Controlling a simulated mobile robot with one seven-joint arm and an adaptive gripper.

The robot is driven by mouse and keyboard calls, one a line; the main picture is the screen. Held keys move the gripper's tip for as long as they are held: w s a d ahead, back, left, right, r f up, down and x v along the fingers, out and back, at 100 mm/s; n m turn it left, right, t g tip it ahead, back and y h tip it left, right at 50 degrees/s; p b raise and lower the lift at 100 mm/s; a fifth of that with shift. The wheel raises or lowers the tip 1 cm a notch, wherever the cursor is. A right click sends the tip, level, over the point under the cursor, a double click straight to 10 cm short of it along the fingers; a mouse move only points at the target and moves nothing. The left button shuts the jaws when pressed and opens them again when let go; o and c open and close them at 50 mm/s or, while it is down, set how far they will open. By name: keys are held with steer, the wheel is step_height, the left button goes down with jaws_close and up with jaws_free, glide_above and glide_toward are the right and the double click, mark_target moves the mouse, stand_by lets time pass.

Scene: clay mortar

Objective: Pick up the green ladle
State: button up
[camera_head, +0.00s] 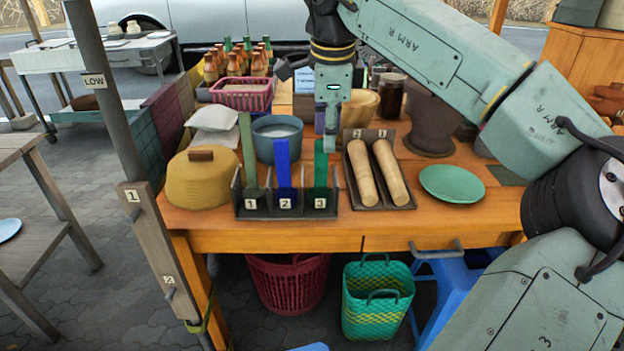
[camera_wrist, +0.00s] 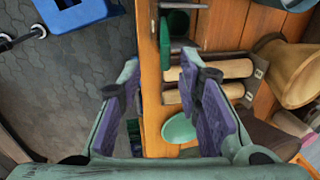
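A dark rack (camera_head: 300,213) with slots labelled 1, 2 and 3 stands at the table's front edge. A bright green upright handle (camera_head: 321,170) is in slot 3, a blue one (camera_head: 283,165) in slot 2 and a duller green one (camera_head: 248,150) in slot 1. I cannot tell for sure which green piece is the ladle. My gripper (camera_head: 331,142) hangs just above and slightly right of the slot 3 handle in the head view. In the wrist view my gripper (camera_wrist: 161,64) is open and empty, with a green piece (camera_wrist: 174,40) beyond its fingertips.
Two wooden rolling pins (camera_head: 392,172) lie in a tray right of the rack. A green plate (camera_head: 452,184) is further right. A yellow lidded pot (camera_head: 198,181) stands left, and a blue-grey pot (camera_head: 278,136) behind. Baskets (camera_head: 378,296) sit below the table.

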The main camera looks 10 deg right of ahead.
glide_above(323, 178)
steer(key=s, duration=0.2)
steer(key=x, duration=0.5)
steer(key=shift+s+f+p, duration=0.1)
steer(key=shift+s+p, duration=0.25)
steer(key=shift+s, duration=0.05)
steer(key=shift+w+a+p+x, duration=0.1)
steer(key=shift+p+x, duration=0.15)
steer(key=shift+x, duration=0.6)
steer(key=shift+w+a+p+x, duration=0.1)
steer(key=shift+w+p+x, duration=0.1)
steer(key=shift+x, duration=0.65)
steer(key=shift+w+a+p+x, duration=0.1)
steer(key=shift+p+x, duration=0.15)
steer(key=shift+x, duration=0.6)
jaws_close()
